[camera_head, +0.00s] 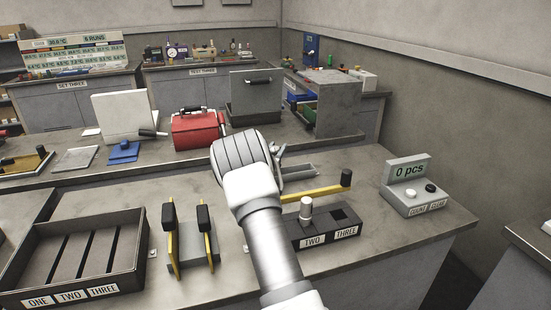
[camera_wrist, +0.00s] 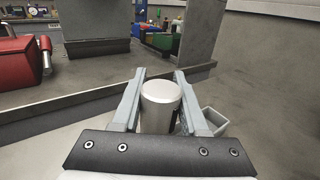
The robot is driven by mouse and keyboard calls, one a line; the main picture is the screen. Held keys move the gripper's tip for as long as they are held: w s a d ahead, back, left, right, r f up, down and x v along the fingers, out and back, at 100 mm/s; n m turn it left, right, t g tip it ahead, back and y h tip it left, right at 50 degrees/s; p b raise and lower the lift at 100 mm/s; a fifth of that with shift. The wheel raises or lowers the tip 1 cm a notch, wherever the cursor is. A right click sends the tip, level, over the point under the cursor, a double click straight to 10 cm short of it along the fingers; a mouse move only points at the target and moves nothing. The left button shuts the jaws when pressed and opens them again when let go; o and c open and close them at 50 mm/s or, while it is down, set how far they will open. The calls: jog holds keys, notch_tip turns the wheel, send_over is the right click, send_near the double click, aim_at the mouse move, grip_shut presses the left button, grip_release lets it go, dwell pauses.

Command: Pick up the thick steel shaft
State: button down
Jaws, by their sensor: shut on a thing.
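The thick steel shaft (camera_wrist: 160,108) is a pale grey cylinder in the wrist view, with its round end showing. My gripper (camera_wrist: 159,76) is shut on it, with one finger on each side. In the head view my gripper (camera_head: 279,155) is above the bench, beyond the dark fixture block; my wrist hides most of it, and I cannot make out the held shaft there. The fixture block (camera_head: 318,240) carries labels TWO and THREE. A smaller metal shaft (camera_head: 306,212) stands upright in it, beside an empty square opening.
A dark slotted tray (camera_head: 141,240) labelled ONE, TWO, THREE lies at left. A yellow stand with black pads (camera_head: 173,240) is beside it. A counter box (camera_head: 415,190) reading "0 pcs" is at right. A red toolbox (camera_head: 196,135) stands on the bench behind.

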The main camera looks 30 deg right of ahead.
jog(key=shift+r, duration=0.3)
